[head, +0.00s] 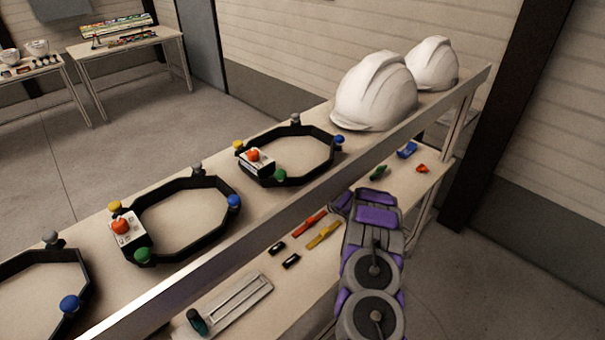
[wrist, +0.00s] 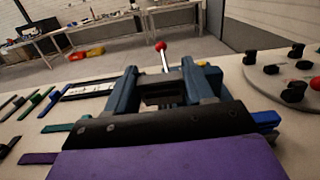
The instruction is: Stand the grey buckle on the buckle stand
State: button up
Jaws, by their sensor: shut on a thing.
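My gripper (wrist: 163,82) shows from behind in the wrist view, its two blue-grey fingers close about a dark grey piece (wrist: 165,93). This piece is probably the grey buckle; the fingers and the gripper body hide most of it. A thin pale post with a red ball (wrist: 160,47) on top rises just beyond the fingertips. I cannot tell whether it belongs to the buckle stand, and I cannot make out the stand for sure. In the head view my purple and grey arm reaches over the lower shelf, and the gripper cannot be made out.
Coloured strips (wrist: 38,103) lie at the left in the wrist view; a round plate with black knobs (wrist: 290,75) is at the right. In the head view, black frames (head: 185,215) and white helmets (head: 375,90) stand on the upper shelf. A slotted grey plate (head: 235,303) lies below.

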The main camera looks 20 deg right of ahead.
jog(key=shift+s+a+r, duration=0.1)
jog(key=shift+a+r, duration=0.05)
jog(key=shift+a, duration=0.65)
jog(key=shift+d+f+b, duration=0.35)
jog(key=shift+f+b, duration=0.15)
jog(key=shift+f, duration=0.45)
jog(key=shift+d+f+b, duration=0.3)
jog(key=shift+f+b, duration=0.15)
jog(key=shift+f, duration=0.45)
jog(key=shift+a+f+b, duration=0.25)
jog(key=shift+f+b, duration=0.05)
jog(key=shift+f, duration=0.2)
jog(key=shift+a+f+b, duration=0.25)
jog(key=shift+f, duration=0.25)
jog(key=shift+d+f, duration=0.1)
jog(key=shift+d, duration=0.3)
jog(key=shift+a+b, duration=0.3)
jog(key=shift+a, duration=0.05)
jog(key=shift+d+b, duration=0.1)
jog(key=shift+b, duration=0.7)
jog(key=shift+f, duration=1.1)
